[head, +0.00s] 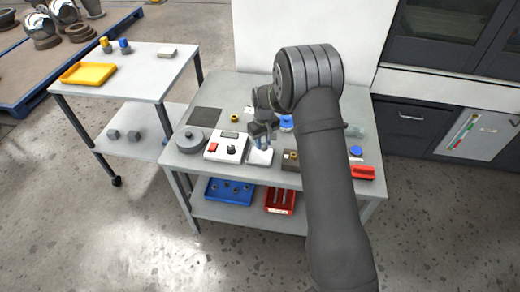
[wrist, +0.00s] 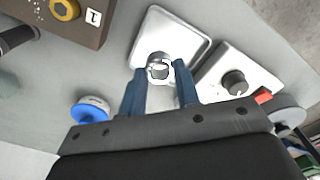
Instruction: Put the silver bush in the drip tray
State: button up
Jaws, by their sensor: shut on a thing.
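The silver bush (wrist: 159,71) is a small metal ring between the blue fingertips of my gripper (wrist: 160,76) in the wrist view. My gripper is shut on it. The drip tray (wrist: 183,22) is a shallow, pale metal tray with a raised rim, just beyond the fingertips. The bush overlaps the tray's near side in that view; I cannot tell whether it touches the tray floor. In the head view my gripper (head: 261,138) is over the far side of the drip tray (head: 260,157), and the bush cannot be made out.
A white box with a dark knob (head: 228,147) stands left of the tray and a brown block (head: 291,158) stands right, both close. A blue-lidded container (wrist: 90,108) is near my gripper. A grey round part (head: 190,141) and a red tray (head: 362,172) are farther out.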

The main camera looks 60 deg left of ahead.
aim_at(260, 156)
jog(key=shift+s+a+f, duration=0.4)
jog(key=shift+a+f, duration=0.05)
jog(key=shift+a, duration=0.1)
jog(key=shift+f, duration=2)
jog(key=shift+f, duration=0.1)
jog(key=o, duration=1)
notch_tip(260, 156, up, 12)
jog(key=shift+r, duration=0.15)
